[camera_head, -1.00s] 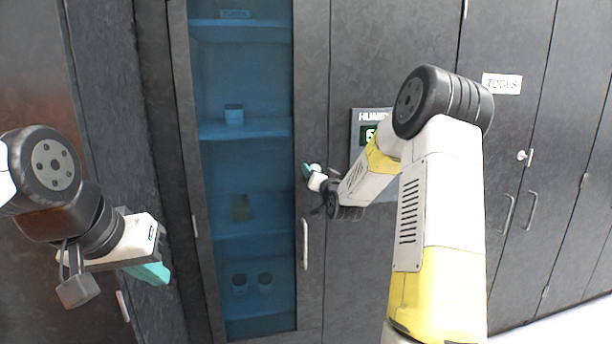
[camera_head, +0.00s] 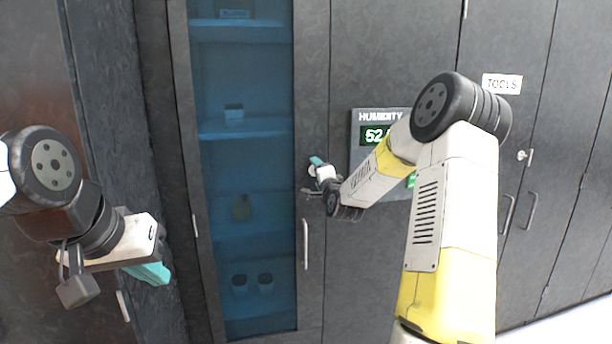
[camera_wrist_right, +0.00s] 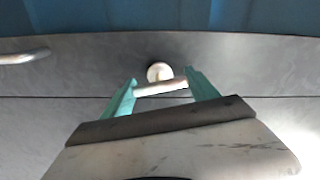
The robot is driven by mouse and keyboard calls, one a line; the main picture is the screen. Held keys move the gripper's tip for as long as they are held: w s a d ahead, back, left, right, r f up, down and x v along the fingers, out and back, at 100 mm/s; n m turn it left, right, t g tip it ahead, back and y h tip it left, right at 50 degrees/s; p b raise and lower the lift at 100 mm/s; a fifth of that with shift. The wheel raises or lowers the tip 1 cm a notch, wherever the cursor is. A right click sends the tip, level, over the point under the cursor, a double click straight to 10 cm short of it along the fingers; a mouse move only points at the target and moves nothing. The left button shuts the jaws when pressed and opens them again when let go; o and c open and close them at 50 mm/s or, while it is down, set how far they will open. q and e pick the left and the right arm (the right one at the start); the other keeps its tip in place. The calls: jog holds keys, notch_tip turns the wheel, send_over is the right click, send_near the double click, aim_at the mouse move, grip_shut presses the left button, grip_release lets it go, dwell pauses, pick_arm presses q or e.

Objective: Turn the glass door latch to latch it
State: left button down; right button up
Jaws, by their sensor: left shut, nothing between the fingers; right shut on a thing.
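The glass door latch (camera_wrist_right: 160,76) shows in the right wrist view as a pale round knob with a short bar (camera_wrist_right: 160,88) across its front. The bar lies between the teal fingers of my right gripper (camera_wrist_right: 161,92), which is shut on it. In the head view my right gripper (camera_head: 317,162) is at the right frame of the glass door (camera_head: 308,120), and its hand largely hides the latch. My left gripper (camera_head: 152,273) is shut and empty at the lower left, away from the door.
Behind the blue glass are shelves (camera_head: 245,130) with a few small containers. A door handle (camera_head: 305,243) is below the latch. A humidity display (camera_head: 377,116) is to the right, partly behind my right arm. A cabinet marked TOOLS (camera_head: 502,84) stands further right.

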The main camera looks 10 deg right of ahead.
jog(key=shift+m, duration=1)
jog(key=o, duration=1.4)
jog(key=shift+c, duration=0.2)
jog(key=s, duration=0.7)
jog(key=shift+s+d, duration=0.2)
jog(key=shift+s, duration=0.2)
jog(key=shift+a, duration=0.1)
